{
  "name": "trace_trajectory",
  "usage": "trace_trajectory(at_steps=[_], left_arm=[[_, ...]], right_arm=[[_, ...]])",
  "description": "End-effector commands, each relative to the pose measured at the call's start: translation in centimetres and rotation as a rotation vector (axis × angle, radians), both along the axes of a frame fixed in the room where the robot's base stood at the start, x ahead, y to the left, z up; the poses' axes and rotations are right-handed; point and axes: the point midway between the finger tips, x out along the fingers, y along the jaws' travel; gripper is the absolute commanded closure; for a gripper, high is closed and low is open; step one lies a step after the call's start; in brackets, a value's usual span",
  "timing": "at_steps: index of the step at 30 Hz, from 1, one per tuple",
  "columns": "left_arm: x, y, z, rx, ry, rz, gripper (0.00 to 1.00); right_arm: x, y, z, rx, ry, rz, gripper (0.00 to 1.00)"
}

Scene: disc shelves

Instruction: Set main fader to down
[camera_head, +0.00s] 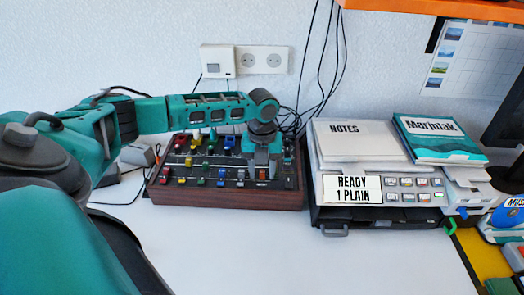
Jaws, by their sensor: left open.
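A mixing console (226,202) with a dark panel and brown wooden sides stands on the white table against the wall. Small faders and knobs in red, yellow, blue, green and white cover its panel. My left arm reaches in from the left over the console. My left gripper (262,174) points down over the right part of the panel and is open. An orange-red fader cap shows between or just behind its fingertips; I cannot tell whether they touch it. Which fader is the main one cannot be read, and the gripper hides part of the panel. My right gripper is out of view.
A printer-like device (375,215) with a "READY 1 PLAIN" display stands right of the console, with a NOTES pad (358,138) and a teal Marjolak book (438,138) on it. Black cables hang behind. The table front (300,260) is clear.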

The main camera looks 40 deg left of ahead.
Motion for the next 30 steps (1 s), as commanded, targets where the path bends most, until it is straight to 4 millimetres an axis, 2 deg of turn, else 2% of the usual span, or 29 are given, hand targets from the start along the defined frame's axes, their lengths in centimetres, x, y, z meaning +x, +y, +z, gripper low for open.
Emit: trace_trajectory(at_steps=[5, 12, 18, 23, 30], left_arm=[[0.1, 0.1, 2.6, 0.001, -0.004, 0.0, 0.57], [0.1, 0.1, 8.0, 0.001, -0.004, 0.0, 0.57], [0.1, 0.0, 11.4, 0.0, -0.003, 0.0, 0.57], [0.0, 0.0, 12.5, 0.001, 0.001, 0.001, 0.57], [0.0, 0.0, 12.7, 0.0, 0.0, 0.001, 0.57]], right_arm=[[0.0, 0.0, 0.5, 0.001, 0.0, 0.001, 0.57], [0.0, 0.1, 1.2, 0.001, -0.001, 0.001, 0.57], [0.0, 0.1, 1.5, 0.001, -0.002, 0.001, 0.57], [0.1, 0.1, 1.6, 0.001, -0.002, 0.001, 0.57], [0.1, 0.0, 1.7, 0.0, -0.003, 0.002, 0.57]])
